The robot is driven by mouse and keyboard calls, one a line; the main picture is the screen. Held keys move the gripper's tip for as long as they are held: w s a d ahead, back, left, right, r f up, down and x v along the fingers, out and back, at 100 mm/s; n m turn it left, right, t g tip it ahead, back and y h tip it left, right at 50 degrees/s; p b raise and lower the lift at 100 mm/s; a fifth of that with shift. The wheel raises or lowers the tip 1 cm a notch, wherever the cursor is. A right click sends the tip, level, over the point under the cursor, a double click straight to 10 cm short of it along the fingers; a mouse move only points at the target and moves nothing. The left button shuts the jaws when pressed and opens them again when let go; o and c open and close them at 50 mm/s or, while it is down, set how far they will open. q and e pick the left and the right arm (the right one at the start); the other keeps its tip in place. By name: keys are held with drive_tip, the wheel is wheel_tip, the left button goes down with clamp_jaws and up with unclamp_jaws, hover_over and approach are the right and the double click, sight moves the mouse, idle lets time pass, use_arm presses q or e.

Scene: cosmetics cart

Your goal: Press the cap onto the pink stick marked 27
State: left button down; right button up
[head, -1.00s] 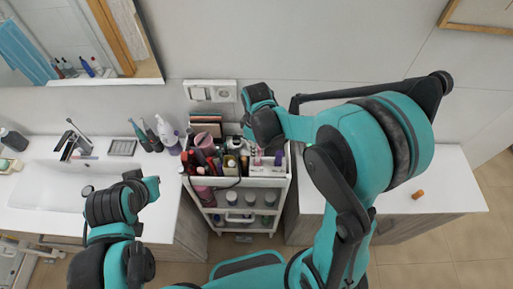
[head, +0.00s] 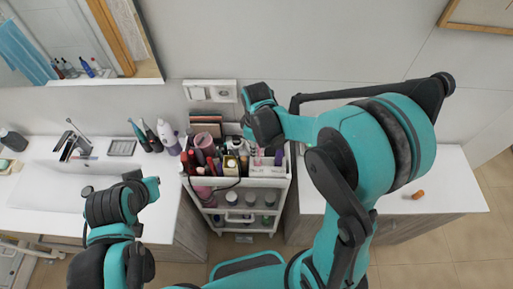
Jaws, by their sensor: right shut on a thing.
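The white cosmetics cart (head: 240,183) stands in the middle, its top tray full of tubes, sticks and bottles. A small pink stick (head: 258,156) stands upright at the right of the tray; its number is too small to read. My right gripper (head: 271,149) points down over that right end, close beside the stick. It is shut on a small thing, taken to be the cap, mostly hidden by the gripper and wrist. Whether the cap touches the stick cannot be told. My left arm ends over the left counter by the basin, its fingers not clearly visible.
A sink basin (head: 55,185) is at left, with toothbrushes and a lilac bottle (head: 168,136) near the cart. The right counter (head: 445,185) is mostly clear, with a small orange-brown piece (head: 418,194). The wall with a socket plate (head: 210,91) stands behind the cart.

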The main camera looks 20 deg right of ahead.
drive_tip(key=shift+f+b, duration=1.9)
drive_tip(key=shift+f, duration=0.05)
idle(1.1)
idle(0.4)
drive_tip(key=o, duration=1.3)
drive_tip(key=shift+o, duration=0.2)
drive_tip(key=shift+r, duration=0.15)
drive_tip(key=shift+r+p, duration=2.9)
drive_tip(key=shift+r, duration=1.05)
clamp_jaws()
